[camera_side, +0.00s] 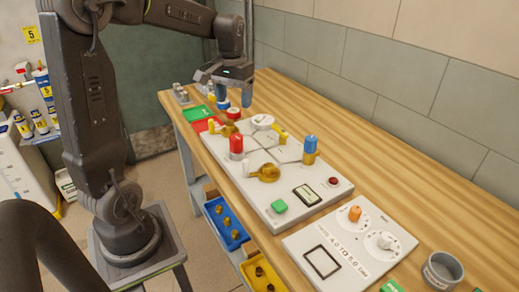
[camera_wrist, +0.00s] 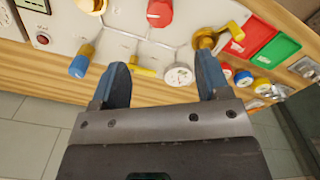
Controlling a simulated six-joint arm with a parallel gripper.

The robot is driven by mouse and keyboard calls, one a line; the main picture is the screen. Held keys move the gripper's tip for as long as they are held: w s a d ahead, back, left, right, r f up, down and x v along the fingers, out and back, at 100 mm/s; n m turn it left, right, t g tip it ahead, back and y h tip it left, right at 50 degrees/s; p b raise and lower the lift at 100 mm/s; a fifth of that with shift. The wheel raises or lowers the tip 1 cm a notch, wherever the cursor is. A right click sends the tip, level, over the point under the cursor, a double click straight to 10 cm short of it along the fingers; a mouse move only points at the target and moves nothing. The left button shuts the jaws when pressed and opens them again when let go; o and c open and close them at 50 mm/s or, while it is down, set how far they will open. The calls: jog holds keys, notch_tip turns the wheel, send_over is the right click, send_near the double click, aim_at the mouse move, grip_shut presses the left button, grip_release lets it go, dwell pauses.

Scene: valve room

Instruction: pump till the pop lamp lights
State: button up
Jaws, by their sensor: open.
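A pale panel (camera_side: 297,207) lies on the wooden bench. It carries a red-capped cylinder (camera_side: 236,146), a blue-capped brass cylinder (camera_side: 310,149), a round white gauge (camera_side: 262,121) and a small yellow lever (camera_side: 283,137). A small dark red lamp (camera_side: 333,181) sits near its right corner and looks unlit; it also shows in the wrist view (camera_wrist: 42,40). Which part is the pump I cannot tell; no lamp label is readable. My gripper (camera_side: 234,97) is open and empty above the panel's far end. In the wrist view its blue fingers (camera_wrist: 161,76) flank the gauge (camera_wrist: 178,75) and yellow lever (camera_wrist: 142,71).
Green (camera_wrist: 280,48) and red (camera_wrist: 255,26) pads lie beyond. A second panel (camera_side: 350,245) and a grey cup (camera_side: 442,271) are nearer. The bench along the wall is clear.

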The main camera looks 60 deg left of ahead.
aim_at(236, 137)
notch_tip(236, 137, down, 14)
jog(key=n, duration=0.5)
jog(key=shift+f+n, duration=0.25)
jog(key=shift+n, duration=0.15)
jog(key=c, duration=0.9)
jog(key=m, duration=0.5)
jog(key=shift+c, duration=0.2)
